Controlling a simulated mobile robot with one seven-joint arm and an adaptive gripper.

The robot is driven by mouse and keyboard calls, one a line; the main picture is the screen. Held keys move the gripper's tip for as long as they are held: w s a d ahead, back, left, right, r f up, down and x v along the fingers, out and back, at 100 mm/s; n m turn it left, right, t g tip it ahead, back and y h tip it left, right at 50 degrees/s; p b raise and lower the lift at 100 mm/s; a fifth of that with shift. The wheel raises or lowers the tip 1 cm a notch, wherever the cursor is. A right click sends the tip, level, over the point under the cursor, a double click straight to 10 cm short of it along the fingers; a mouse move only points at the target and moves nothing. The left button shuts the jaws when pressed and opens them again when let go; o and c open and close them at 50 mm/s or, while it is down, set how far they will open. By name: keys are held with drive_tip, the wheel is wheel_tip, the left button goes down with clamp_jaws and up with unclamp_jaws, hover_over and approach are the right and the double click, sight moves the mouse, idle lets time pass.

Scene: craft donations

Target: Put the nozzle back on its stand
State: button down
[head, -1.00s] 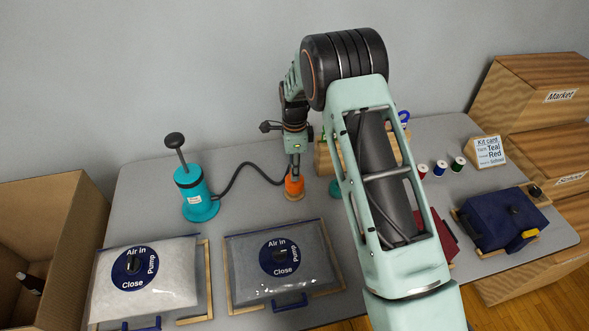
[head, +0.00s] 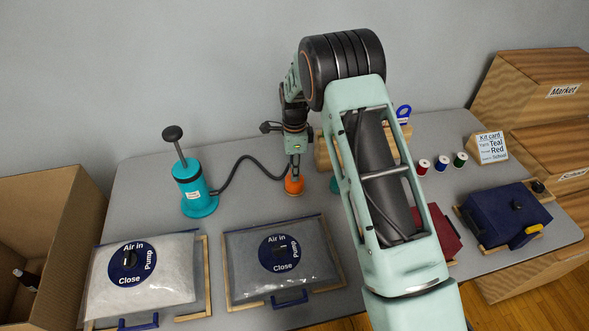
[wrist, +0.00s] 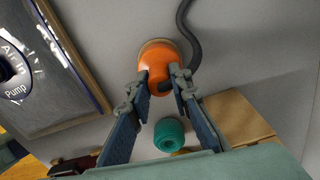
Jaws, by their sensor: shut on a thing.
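The orange nozzle (head: 293,186) is at the back middle of the table, with the black hose (head: 243,160) running from it to the teal pump (head: 194,188). My gripper (head: 294,173) points down over the nozzle and is shut on it. In the wrist view the nozzle (wrist: 158,68) is between the fingertips (wrist: 161,88). A tan round rim, seemingly the stand (wrist: 157,42), shows just beyond the nozzle. The nozzle hides most of it, so I cannot tell whether the two touch.
A teal yarn roll (wrist: 169,134) and a wooden box (wrist: 235,118) are close to my gripper. Two clear bags, left (head: 140,275) and right (head: 282,262), lie in front. Spools (head: 441,163), a kit card (head: 491,148) and a navy bag (head: 505,214) are on the right.

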idle(0.3)
drive_tip(key=c, duration=1.7)
unclamp_jaws()
drive_tip(key=shift+r, duration=0.1)
wheel_tip(320, 180, up, 12)
drive_tip(key=shift+f, duration=0.1)
